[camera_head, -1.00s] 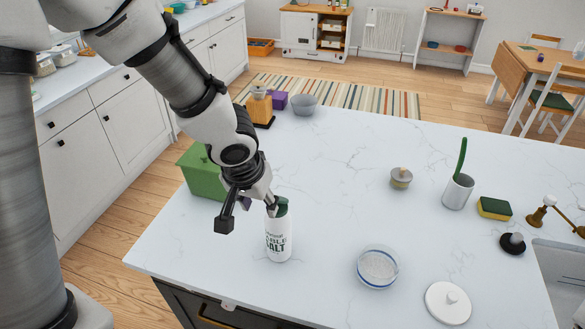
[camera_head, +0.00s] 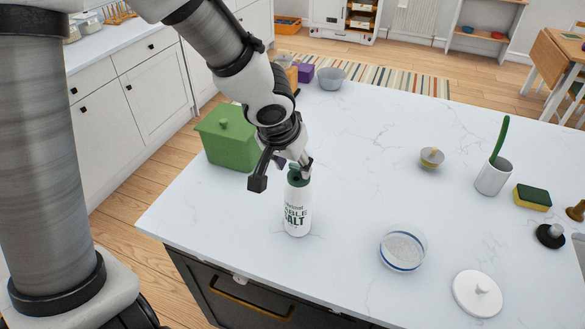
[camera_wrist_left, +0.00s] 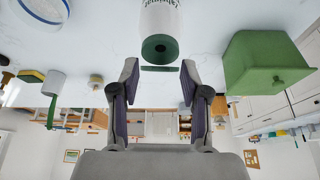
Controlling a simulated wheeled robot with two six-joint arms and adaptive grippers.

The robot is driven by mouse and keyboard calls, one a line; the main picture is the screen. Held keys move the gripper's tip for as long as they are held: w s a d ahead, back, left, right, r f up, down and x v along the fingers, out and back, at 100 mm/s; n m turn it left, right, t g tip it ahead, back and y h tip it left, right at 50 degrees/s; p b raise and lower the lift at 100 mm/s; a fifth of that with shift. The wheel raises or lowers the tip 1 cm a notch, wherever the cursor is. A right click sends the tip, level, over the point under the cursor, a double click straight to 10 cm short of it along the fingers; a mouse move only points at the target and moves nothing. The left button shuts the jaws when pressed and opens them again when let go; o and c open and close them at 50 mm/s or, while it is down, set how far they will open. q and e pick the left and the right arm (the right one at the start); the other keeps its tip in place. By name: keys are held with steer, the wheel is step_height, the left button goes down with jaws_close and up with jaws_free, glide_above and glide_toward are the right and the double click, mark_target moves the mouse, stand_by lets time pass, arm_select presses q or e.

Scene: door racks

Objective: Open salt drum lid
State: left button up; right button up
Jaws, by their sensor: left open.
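The salt drum (camera_head: 297,214) is a white cylinder with black lettering, upright on the white worktop near its front edge. Its green top (camera_head: 298,178) is partly hidden by my gripper in the head view. A thin green strip, seemingly the lid flap seen edge-on (camera_wrist_left: 158,69), stands apart from the rim. My left gripper (camera_head: 298,165) is just above the drum's top; its fingers (camera_wrist_left: 158,76) are spread on both sides of the strip, with gaps. My right gripper is out of view.
A green lidded box (camera_head: 228,138) stands left of the drum. A clear blue-rimmed bowl (camera_head: 402,250) and a white round lid (camera_head: 477,294) lie to its right. A small lidded pot (camera_head: 432,157), brush holder (camera_head: 493,178) and sponge (camera_head: 532,197) are further right. The worktop between is clear.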

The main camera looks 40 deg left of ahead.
arm_select(q)
steer(key=shift+s+r, duration=0.1)
jaws_close()
stand_by(0.4)
